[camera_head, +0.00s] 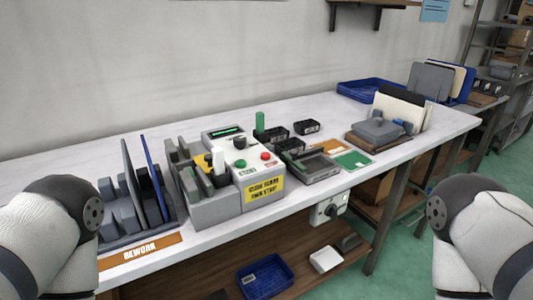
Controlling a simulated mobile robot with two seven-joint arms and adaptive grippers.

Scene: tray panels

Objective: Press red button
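A small red button (265,156) sits on top of a light grey control box (257,174) in the middle of the white table. A green button (240,163) is to its left on the same box, and a black knob (239,143) is behind them. A yellow label (264,190) is on the box's front. My two arms come in from the lower left and lower right, both well apart from the box. Neither gripper shows in the head view.
A rack with upright panels (129,189) and an orange REWORK label (140,251) stand left of the box. Black trays (307,126) and a grey frame (313,167) lie to its right. A blue bin (265,277) is on the lower shelf. The table's front edge beside the box is narrow.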

